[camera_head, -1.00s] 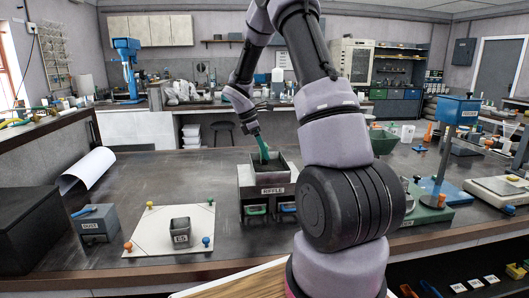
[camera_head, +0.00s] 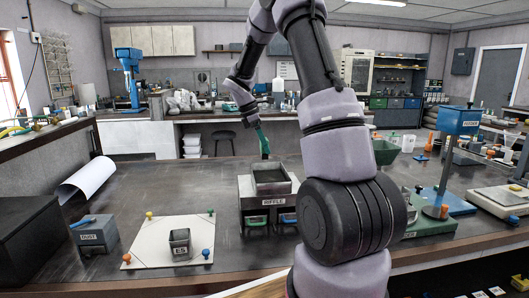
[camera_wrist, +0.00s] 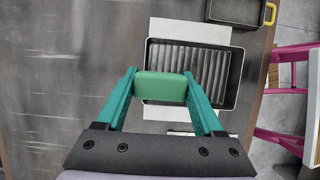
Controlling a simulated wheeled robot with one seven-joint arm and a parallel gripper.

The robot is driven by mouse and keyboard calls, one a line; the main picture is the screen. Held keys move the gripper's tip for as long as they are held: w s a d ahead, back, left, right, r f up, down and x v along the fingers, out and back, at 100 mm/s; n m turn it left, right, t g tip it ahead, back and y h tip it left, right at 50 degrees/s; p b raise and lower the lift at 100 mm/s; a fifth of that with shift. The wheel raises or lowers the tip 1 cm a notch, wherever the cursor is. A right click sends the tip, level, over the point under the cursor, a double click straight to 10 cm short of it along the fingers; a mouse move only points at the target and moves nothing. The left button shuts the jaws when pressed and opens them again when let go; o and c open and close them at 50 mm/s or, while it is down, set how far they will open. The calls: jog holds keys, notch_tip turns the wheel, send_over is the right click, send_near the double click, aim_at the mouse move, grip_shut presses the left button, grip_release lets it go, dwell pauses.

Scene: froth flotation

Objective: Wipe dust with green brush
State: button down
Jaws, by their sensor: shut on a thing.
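My gripper (camera_head: 261,135) is shut on the green brush (camera_wrist: 160,88), whose green handle sits between the teal fingers in the wrist view. In the head view the brush points down, with its dark tip just above or behind the back rim of the riffle box. The grey box labelled RIFFLE (camera_head: 272,190) stands on the bench. In the wrist view the riffle box (camera_wrist: 190,43) shows parallel metal slats inside, with a few dark specks near its right side. The brush covers part of its left side. Pale streaks mark the bench at left in the wrist view.
A box labelled DUST (camera_head: 92,241) with a blue-handled item stands at left. A white board (camera_head: 150,251) bears a small ES box (camera_head: 180,254) and coloured knobs. A blue stand (camera_head: 457,122) and a balance (camera_head: 500,199) stand at right.

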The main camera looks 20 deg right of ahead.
jog(key=shift+s+r, duration=0.1)
jog(key=shift+r, duration=0.1)
jog(key=shift+r, duration=1.45)
jog(key=shift+a, duration=0.1)
